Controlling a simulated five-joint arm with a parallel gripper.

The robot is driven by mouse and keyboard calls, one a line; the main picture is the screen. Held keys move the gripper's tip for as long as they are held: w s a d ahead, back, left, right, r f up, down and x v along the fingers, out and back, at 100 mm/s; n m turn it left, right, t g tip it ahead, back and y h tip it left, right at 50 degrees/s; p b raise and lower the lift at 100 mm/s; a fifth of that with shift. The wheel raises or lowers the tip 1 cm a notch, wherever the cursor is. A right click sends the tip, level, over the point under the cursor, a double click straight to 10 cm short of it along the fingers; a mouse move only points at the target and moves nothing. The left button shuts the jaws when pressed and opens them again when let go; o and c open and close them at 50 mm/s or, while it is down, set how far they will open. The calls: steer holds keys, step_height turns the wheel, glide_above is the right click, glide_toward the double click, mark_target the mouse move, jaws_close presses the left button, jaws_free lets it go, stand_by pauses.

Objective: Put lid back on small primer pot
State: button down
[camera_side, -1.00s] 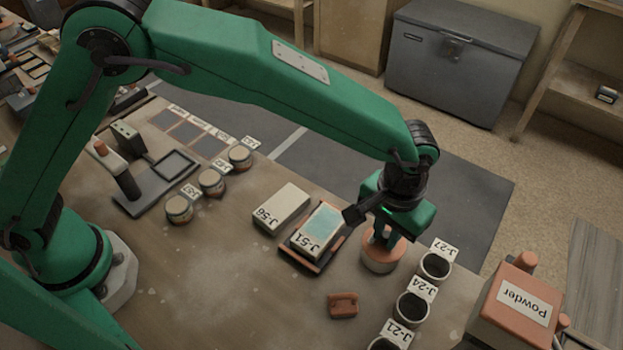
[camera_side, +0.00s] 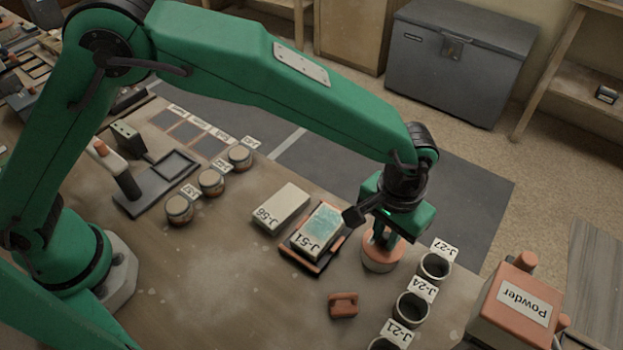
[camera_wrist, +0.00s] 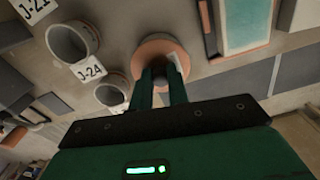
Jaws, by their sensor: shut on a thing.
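The small salmon-coloured pot (camera_side: 380,258) stands on the bench directly below my gripper. In the wrist view its round salmon top (camera_wrist: 160,46) shows just beyond the fingertips. My gripper (camera_side: 381,241) points down over the pot. In the wrist view my gripper (camera_wrist: 160,72) has its fingers shut around a small dark grey knob at the centre of the round top, which looks like the lid's handle. The fingers hide part of the top. I cannot tell whether the lid sits fully down on the pot or is slightly above it.
A J-51 tray (camera_side: 297,259) lies left of the pot. An orange block (camera_side: 343,305) and the Powder box (camera_side: 513,306) are nearby.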

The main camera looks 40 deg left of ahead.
steer(key=c, duration=0.8)
jaws_free()
steer(key=shift+r, duration=0.15)
steer(key=shift+r, duration=3.35)
jaws_close()
steer(key=shift+f, duration=2.55)
